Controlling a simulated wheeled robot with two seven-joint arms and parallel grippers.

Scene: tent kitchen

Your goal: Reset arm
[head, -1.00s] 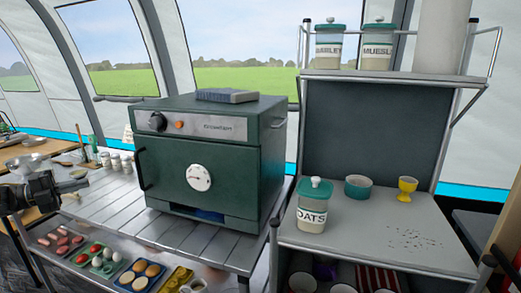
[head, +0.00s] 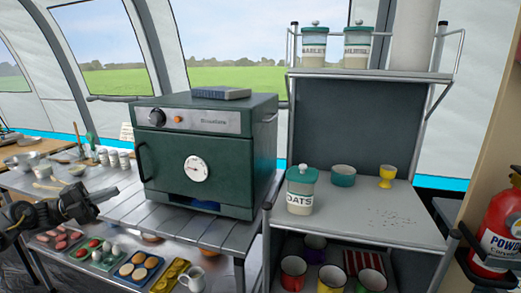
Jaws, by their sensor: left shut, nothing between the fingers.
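My left gripper (head: 97,197) comes in from the left edge. It is shut and empty, above the front left of the slatted metal table (head: 190,227). It points right, apart from the green oven (head: 205,155) that stands on the table with its door shut. My right gripper is not in view.
Food trays (head: 130,270) and a white jug (head: 192,278) lie below the table's front. A shelf unit (head: 400,225) on the right holds an OATS jar (head: 301,190), a teal bowl (head: 343,175) and a yellow egg cup (head: 387,176). A red extinguisher (head: 497,235) stands far right.

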